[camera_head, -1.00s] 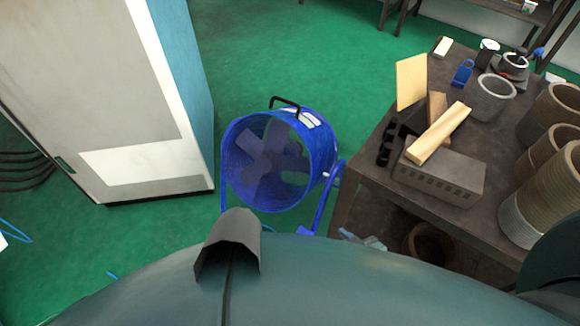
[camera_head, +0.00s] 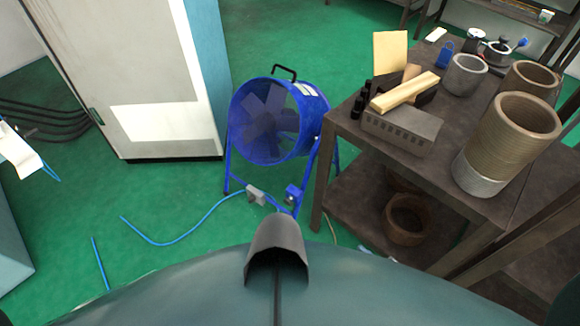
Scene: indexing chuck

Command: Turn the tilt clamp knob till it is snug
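A blue drum fan (camera_head: 278,120) stands on the green floor in the middle of the head view, held in a blue tubular stand with a black handle on top. I cannot make out a tilt clamp knob on it; any such knob is too small or hidden. A small grey box (camera_head: 256,196) and a blue fitting (camera_head: 292,194) sit low on the stand. Neither of my grippers shows in the head view.
A dark workbench (camera_head: 455,150) with ring stacks, wooden blocks and a grey vented block stands close right of the fan. A pale cabinet (camera_head: 150,80) stands at the left. A blue hose (camera_head: 180,240) lies on the floor.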

